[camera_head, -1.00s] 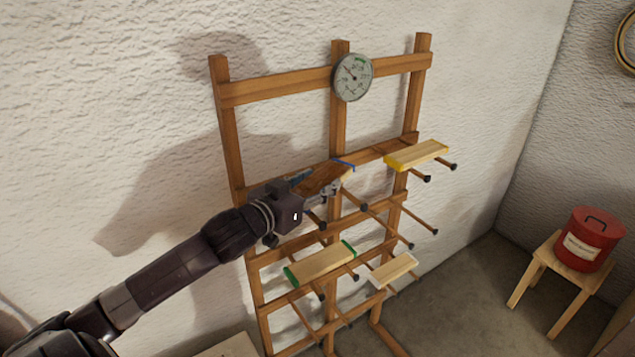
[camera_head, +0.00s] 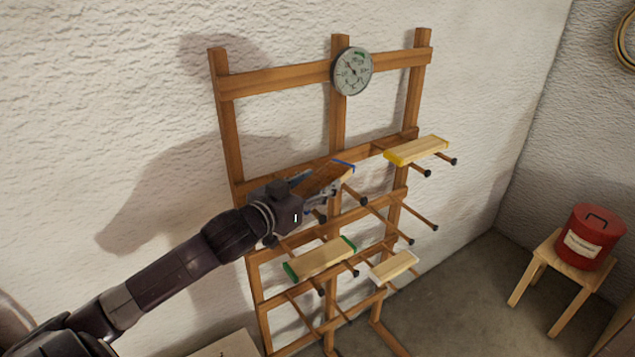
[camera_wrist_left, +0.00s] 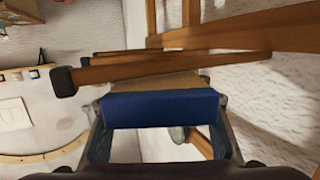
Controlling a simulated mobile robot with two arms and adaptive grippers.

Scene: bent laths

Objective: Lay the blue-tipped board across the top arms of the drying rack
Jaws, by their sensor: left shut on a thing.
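My left gripper (camera_head: 318,189) is shut on the blue-tipped board (camera_head: 327,178), in front of the left half of the drying rack (camera_head: 226,140). The board is at about the height of the top arms (camera_head: 348,194), and its far blue end points right. I cannot tell whether it touches the arms. In the left wrist view, the board's near blue end (camera_wrist_left: 160,108) sits between the two fingers (camera_wrist_left: 160,140). A dark-capped rack arm (camera_wrist_left: 150,70) crosses just beyond it. The gripper hides part of the board and rack. My right gripper is in neither view.
A yellow-tipped board (camera_head: 417,151) lies on the top arms at right. A green-tipped board (camera_head: 320,260) and a white-tipped board (camera_head: 393,267) lie lower. A round dial (camera_head: 351,71) hangs above. A red canister (camera_head: 590,238) stands on a stool (camera_head: 545,270) at right.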

